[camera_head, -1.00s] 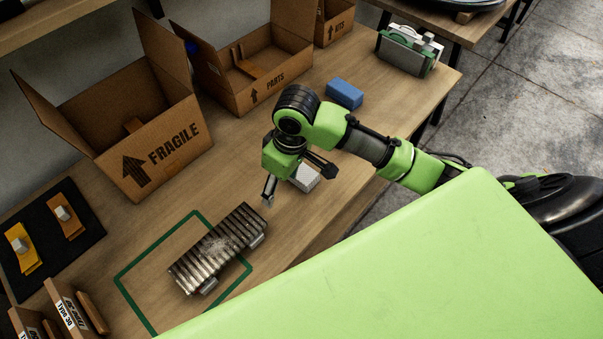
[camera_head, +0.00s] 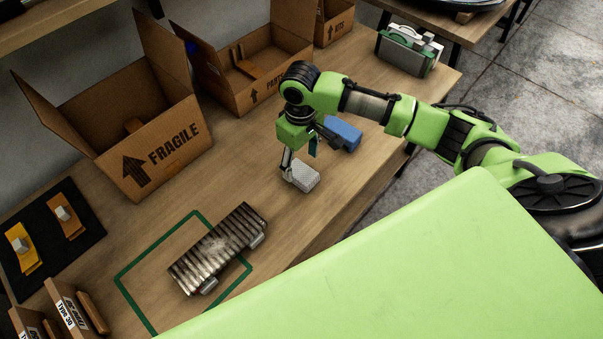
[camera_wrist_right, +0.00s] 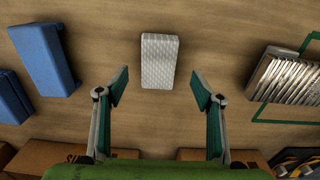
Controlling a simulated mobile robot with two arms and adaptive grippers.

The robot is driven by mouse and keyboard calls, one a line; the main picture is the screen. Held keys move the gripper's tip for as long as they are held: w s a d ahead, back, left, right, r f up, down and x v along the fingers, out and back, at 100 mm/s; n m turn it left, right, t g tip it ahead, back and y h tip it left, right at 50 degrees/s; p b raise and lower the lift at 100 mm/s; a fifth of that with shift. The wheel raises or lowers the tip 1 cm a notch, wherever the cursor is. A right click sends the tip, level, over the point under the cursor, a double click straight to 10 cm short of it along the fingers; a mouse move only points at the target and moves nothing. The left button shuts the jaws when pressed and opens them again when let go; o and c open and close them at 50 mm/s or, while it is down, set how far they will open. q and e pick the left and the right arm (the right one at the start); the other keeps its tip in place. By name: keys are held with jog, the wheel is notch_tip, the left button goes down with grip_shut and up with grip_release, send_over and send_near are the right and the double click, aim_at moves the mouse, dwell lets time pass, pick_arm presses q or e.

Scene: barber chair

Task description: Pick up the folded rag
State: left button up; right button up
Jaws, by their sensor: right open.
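A small white block with a fine woven texture, which looks like the folded rag (camera_head: 304,178), lies flat on the wooden workbench. It also shows in the right wrist view (camera_wrist_right: 159,60), top centre, just beyond the fingertips. My right gripper (camera_head: 300,156) is open and empty, close above the rag. In the right wrist view the fingers of the right gripper (camera_wrist_right: 160,90) are spread to either side of the rag's near end, with gaps on both sides. One finger overlaps the rag's left edge in the head view. My left gripper is not in view.
A blue block (camera_head: 343,133) lies behind the rag. A ribbed metal part (camera_head: 218,247) lies front left over a green outlined square (camera_head: 135,263). Cardboard boxes marked FRAGILE (camera_head: 165,150) and PARTS (camera_head: 262,85) stand along the back. Bare bench surrounds the rag.

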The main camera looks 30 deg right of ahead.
aim_at(302, 171)
jog(key=shift+d+f+p, duration=0.15)
jog(key=shift+f+p, duration=0.15)
jog(key=shift+f, duration=2.45)
jog(key=c, duration=1.1)
